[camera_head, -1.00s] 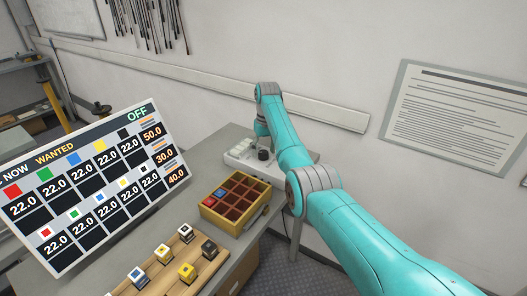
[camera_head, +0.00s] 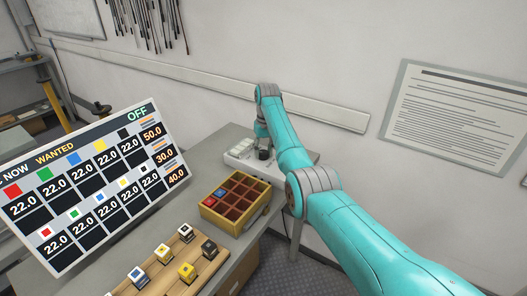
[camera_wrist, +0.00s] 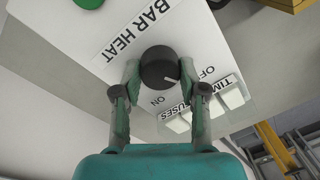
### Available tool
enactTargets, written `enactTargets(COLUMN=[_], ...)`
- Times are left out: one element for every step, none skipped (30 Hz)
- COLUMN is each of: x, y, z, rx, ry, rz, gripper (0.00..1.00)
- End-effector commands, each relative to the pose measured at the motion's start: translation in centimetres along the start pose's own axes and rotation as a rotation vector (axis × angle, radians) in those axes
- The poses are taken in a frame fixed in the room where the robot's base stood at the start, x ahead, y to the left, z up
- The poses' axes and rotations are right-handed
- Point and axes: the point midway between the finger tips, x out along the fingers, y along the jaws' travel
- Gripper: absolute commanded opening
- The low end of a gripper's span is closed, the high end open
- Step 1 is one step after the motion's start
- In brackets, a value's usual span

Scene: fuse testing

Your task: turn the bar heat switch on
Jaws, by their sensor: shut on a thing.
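The bar heat switch (camera_wrist: 158,66) is a round black knob with a white pointer mark, in the wrist view. It sits on a white panel (camera_wrist: 60,75) between the label BAR HEAT (camera_wrist: 137,27) and the words OFF and ON. The pointer lies toward the OFF side. My gripper (camera_wrist: 158,75) has one finger on each side of the knob and is shut on it. In the head view the black knob (camera_head: 264,154) shows on the white box (camera_head: 240,156) at the table's back, and my arm hides much of the box.
A screen (camera_head: 95,180) at the left reads OFF at its top corner. A yellow compartment tray (camera_head: 207,212) and a wooden rack (camera_head: 150,285) of small blocks stand on the grey table.

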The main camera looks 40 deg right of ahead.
Motion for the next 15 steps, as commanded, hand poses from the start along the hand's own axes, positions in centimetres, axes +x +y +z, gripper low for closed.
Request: enactTargets(x=[0.06,0.07,0.09,0.1,0.1,0.1,0.09,0.08,0.06,0.05,0.06,0.06,0.06,0.06,0.05], y=[0.02,0.03,0.03,0.04,0.04,0.05,0.05,0.05,0.06,0.06,0.06,0.07,0.07,0.07,0.07], z=[0.03,0.04,0.05,0.06,0.06,0.07,0.07,0.07,0.07,0.07,0.08,0.09,0.09,0.1,0.11], rx=[0.02,0.035,0.058,0.078,0.098,0.128,0.153,0.178,0.214,0.241,0.269,0.307,0.336,0.364,0.403], ry=[0.001,0.001,0.003,0.003,0.005,0.006,0.008,0.01,0.012,0.014,0.015,0.018,0.019,0.021,0.023], rz=[0.0,0.0,0.0,0.0,0.0,0.0,0.0,0.0,0.0,0.0,0.0,0.0,0.0,0.0,0.0], gripper=[0.07,0.07,0.07,0.07,0.07,0.07,0.07,0.07,0.07,0.07,0.07,0.07,0.07,0.07,0.07])
